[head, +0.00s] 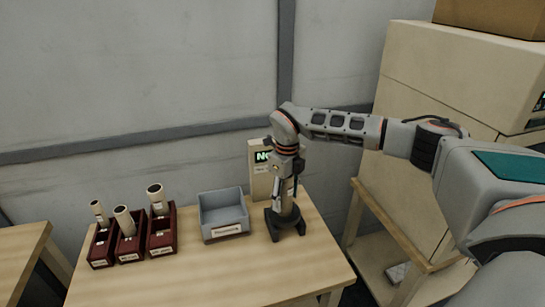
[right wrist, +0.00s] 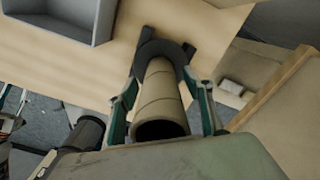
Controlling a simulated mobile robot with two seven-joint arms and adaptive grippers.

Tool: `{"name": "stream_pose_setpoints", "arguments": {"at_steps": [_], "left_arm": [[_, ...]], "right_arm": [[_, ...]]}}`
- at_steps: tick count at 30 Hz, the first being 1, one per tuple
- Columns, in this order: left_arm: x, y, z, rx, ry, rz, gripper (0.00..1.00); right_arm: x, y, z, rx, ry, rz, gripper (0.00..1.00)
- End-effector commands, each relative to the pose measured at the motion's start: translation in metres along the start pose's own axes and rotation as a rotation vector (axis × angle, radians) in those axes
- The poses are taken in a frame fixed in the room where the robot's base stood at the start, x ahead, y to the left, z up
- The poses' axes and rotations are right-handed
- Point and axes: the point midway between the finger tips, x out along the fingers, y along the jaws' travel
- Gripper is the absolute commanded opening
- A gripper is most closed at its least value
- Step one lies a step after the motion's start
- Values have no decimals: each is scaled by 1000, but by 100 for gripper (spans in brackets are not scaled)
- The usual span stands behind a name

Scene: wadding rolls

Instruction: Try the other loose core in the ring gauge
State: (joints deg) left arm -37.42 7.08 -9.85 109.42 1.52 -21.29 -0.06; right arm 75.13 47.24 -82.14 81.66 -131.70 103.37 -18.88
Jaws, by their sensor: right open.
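A tan hollow core (head: 285,207) stands upright in the dark ring gauge (head: 285,229) on the right part of the table. In the right wrist view the core (right wrist: 160,95) rises out of the dark ring (right wrist: 158,50), its open end towards the camera. My right gripper (head: 288,186) is above the gauge, pointing down. In the right wrist view its fingers (right wrist: 163,105) are open on both sides of the core; I cannot tell whether either touches it. The display unit (head: 263,157) behind shows green letters that look like "NG".
Three dark red bins (head: 130,246) at the left of the table each hold an upright tan core. An empty grey-blue tray (head: 224,220) with a label stands between them and the gauge. Bare table (head: 200,280) lies in front. A cream cabinet (head: 440,120) stands at the right.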

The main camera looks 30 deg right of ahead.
Motion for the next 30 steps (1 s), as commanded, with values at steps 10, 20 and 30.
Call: {"name": "stream_pose_setpoints", "arguments": {"at_steps": [10, 20, 30], "left_arm": [[0, 1, 1, -3, -3, 0, 40], [0, 1, 0, -4, -1, 0, 40], [0, 1, 0, -4, -1, 0, 40]], "right_arm": [[-26, -1, 2, 1, -7, -3, 51], [-91, -1, 1, 0, -5, -3, 51], [-120, 0, 0, 0, 0, 0, 51]]}}
